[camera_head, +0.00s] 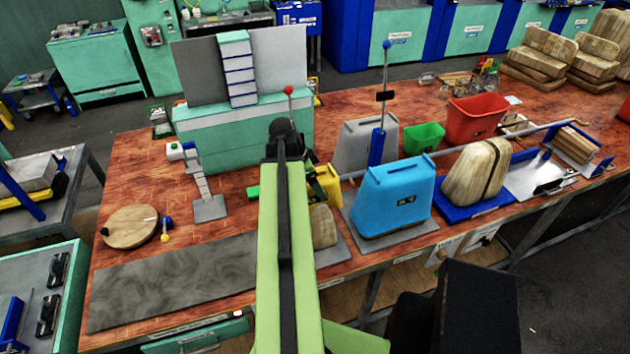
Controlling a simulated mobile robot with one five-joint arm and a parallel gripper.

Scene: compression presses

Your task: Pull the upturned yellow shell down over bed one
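A yellow shell (327,184) shows in part just right of my green arm, behind and above a wooden block (323,228). The block sits on a grey plate (339,248), which looks like bed one; its left part is hidden by my arm. The shell is apart from the block's front, not over it; its full tilt is hidden. My gripper (306,156) is a dark shape at the far end of my arm, close to the yellow shell. Its fingers are hidden or too small to tell, and I cannot see whether it touches the shell.
A blue shell (392,196) stands to the right on its own plate. A blue-knobbed lever (386,70) and a red-knobbed lever (289,92) rise behind. A wooden form (475,172) sits farther right. A grey mat (172,280) lies clear at front left.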

